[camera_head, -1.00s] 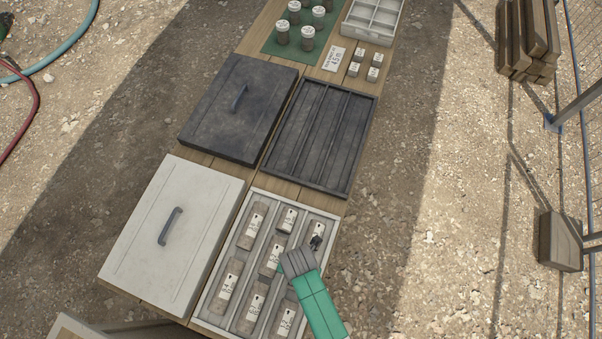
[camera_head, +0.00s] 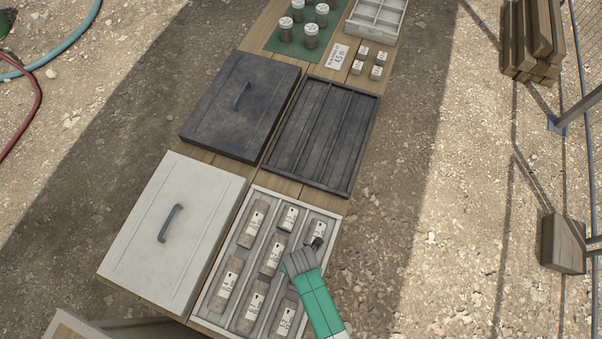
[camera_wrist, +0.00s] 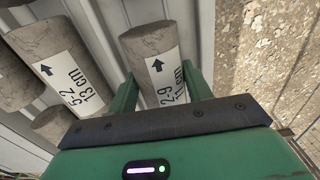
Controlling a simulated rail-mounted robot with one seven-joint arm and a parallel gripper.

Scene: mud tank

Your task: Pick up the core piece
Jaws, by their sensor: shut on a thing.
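My gripper (camera_wrist: 160,95) is shut on a grey-brown cylindrical core piece (camera_wrist: 146,42), with one green finger on each side of it. The piece has a white label with a black arrow; the writing is partly hidden by my gripper. In the head view my gripper (camera_head: 316,243) is over the right channel of the white core tray (camera_head: 209,300), and the held piece shows there (camera_head: 320,229), mostly in line with the channel. I cannot tell whether it is clear of the tray floor. Another core piece (camera_wrist: 52,65), labelled 5-2, 13 cm, lies in the channel to the left.
Several other labelled cores lie in the tray. A white lid (camera_head: 150,250) is left of it. A dark empty tray (camera_head: 322,135) and dark lid (camera_head: 225,120) lie beyond. Jars (camera_head: 311,37), small blocks (camera_head: 376,73) and a compartment box (camera_head: 375,33) stand at the far end.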

